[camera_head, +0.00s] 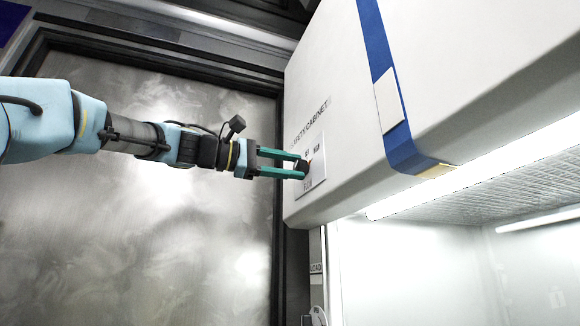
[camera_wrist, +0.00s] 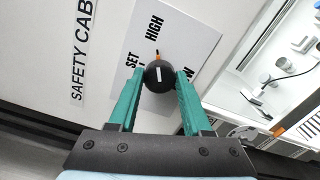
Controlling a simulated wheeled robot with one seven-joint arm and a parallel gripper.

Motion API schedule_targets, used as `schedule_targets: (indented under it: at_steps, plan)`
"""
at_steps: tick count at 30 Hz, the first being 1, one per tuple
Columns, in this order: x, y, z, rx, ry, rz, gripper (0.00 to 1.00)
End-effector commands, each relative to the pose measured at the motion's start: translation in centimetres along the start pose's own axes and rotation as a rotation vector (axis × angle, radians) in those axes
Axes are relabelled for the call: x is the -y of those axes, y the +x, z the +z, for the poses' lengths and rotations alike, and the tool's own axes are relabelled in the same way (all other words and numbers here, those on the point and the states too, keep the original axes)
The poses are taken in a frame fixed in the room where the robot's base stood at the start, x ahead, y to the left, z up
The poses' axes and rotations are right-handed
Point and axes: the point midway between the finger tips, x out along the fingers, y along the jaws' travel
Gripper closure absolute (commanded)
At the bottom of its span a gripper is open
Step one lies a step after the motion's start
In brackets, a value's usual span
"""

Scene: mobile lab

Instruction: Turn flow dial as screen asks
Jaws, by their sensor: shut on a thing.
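The flow dial (camera_wrist: 159,76) is a round black knob with a white pointer mark, on a white label plate (camera_wrist: 187,38) on the cabinet front. The plate reads "HIGH" and "SET"; other lettering is partly hidden by my fingers. A small orange mark sits at the knob's edge. My gripper (camera_wrist: 160,80) has its two green fingers on either side of the knob, shut on it. In the head view my gripper (camera_head: 304,164) reaches the plate (camera_head: 318,172) from the left, and the dial (camera_head: 302,166) is mostly hidden by the fingers. No screen is readable in either view.
The safety cabinet (camera_head: 352,120) has a blue strap (camera_head: 378,40) down its front. Below is its lit opening (camera_head: 420,260); small items lie inside in the wrist view (camera_wrist: 290,68). A grey metal door (camera_head: 150,240) stands behind my arm.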

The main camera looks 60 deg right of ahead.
Motion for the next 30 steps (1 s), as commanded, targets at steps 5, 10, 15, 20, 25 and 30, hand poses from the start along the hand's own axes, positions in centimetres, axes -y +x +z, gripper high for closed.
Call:
schedule_targets:
  at_steps: [5,10,15,20,25,30]
  plan:
    - [0.1,0.0,0.0,0.001,0.001,-0.002,0.42]
    - [0.0,0.0,0.0,0.0,0.0,-0.001,0.23]
    - [0.0,0.0,0.0,0.0,0.0,-0.001,0.21]
    - [0.1,-0.4,0.0,-0.001,0.0,0.0,0.21]
    - [0.3,-2.7,-0.2,-0.005,0.002,0.0,0.21]
    - [0.3,-6.2,-0.2,-0.006,0.002,0.001,0.21]
